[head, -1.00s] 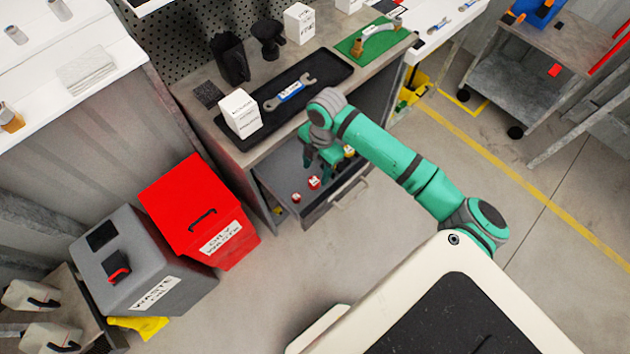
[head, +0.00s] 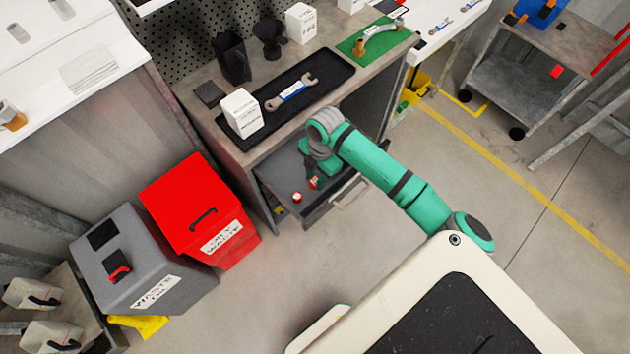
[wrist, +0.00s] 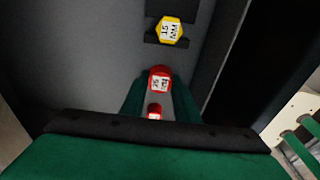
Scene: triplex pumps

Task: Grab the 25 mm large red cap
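The large red cap (wrist: 159,78), with a white label, stands in the open grey drawer. In the wrist view it sits between the tips of my gripper's green fingers (wrist: 158,88). The fingers are apart, one on each side of it; I cannot tell whether they touch it. In the head view my gripper (head: 312,174) is down in the drawer and partly hides the large red cap (head: 314,183). A smaller red cap (wrist: 154,112) is beside it, nearer my gripper's body in the wrist view, and also shows in the head view (head: 297,197).
A yellow cap (wrist: 171,31) lies farther along the drawer (head: 318,213). The workbench above holds a black tray (head: 330,73) with a wrench and a white box (head: 241,113). A red waste bin (head: 190,200) stands left of the drawer. Floor in front is clear.

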